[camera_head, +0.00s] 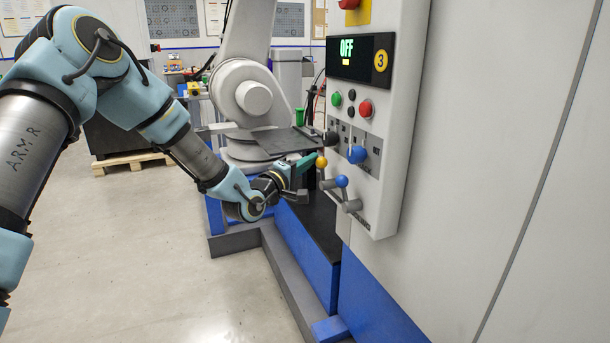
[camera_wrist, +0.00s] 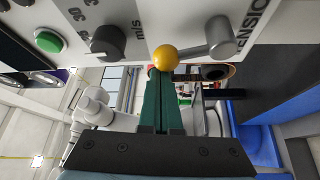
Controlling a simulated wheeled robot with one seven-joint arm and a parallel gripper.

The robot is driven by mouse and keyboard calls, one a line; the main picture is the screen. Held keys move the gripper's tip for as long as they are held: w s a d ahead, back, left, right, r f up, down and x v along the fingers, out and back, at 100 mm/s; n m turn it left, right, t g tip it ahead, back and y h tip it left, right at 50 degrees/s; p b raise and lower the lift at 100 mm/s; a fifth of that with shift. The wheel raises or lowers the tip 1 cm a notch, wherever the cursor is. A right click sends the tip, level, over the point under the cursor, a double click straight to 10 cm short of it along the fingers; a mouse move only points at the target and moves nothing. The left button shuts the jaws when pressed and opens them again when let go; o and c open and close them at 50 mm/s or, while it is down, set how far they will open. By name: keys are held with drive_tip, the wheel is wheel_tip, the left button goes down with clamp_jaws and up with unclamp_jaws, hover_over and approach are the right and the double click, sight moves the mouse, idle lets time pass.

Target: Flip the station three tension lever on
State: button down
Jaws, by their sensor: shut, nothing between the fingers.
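The station three panel (camera_head: 395,120) stands at right, its display (camera_head: 361,58) reading "OFF" beside a yellow 3. A grey lever with a yellow ball (camera_head: 321,161) sits low on the panel's left side. In the wrist view the yellow ball (camera_wrist: 166,57) ends a grey arm (camera_wrist: 205,48) beside partly cut lettering, "TENSION". A lever with a blue ball (camera_head: 341,181) is just right of it in the head view. My gripper (camera_head: 312,160) is shut and empty, its green fingertips (camera_wrist: 164,72) right at the yellow ball. I cannot tell whether they touch.
Above the levers are a blue knob (camera_head: 357,154), a green button (camera_head: 337,99) and a red button (camera_head: 365,109). A dark knob (camera_wrist: 108,42) is left of the ball in the wrist view. A white robot arm (camera_head: 240,90) stands behind; open floor lies left.

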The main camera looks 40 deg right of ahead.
drive_tip(key=shift+s+a+m+g+h+b, duration=0.3)
drive_tip(key=shift+s+m+g+h+b, duration=0.4)
drive_tip(key=shift+m+b, duration=1.1)
drive_tip(key=shift+s+a+m+g+h+b, duration=0.25)
drive_tip(key=shift+s+m+g+h+b, duration=0.4)
drive_tip(key=shift+m+b, duration=1.2)
drive_tip(key=shift+s+a+m+g+h+b, duration=0.4)
drive_tip(key=shift+s+m+b, duration=0.6)
drive_tip(key=shift+b, duration=1.55)
drive_tip(key=shift+d, duration=0.1)
drive_tip(key=shift+w, duration=0.1)
